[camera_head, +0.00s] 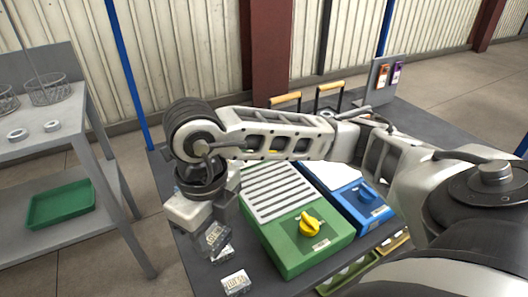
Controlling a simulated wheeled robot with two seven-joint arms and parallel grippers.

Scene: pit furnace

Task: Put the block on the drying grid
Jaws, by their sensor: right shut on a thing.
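My right arm reaches across from the right, and its gripper (217,243) points down at the left part of the dark table. It is shut on a small block (214,234) with a printed face, partly hidden by the fingers. Whether the block touches the table I cannot tell. The slatted pale grid (280,193), which looks like the drying grid, lies on top of a green unit with a yellow knob, right of the gripper. My forearm hides its far part. My left gripper is not in view.
A second small printed block (236,281) lies on the dark table (190,262) near the front. A blue unit (362,203) with a white top stands right of the green one. A grey shelf (45,150) with wire baskets and a green tray (60,205) stands at left.

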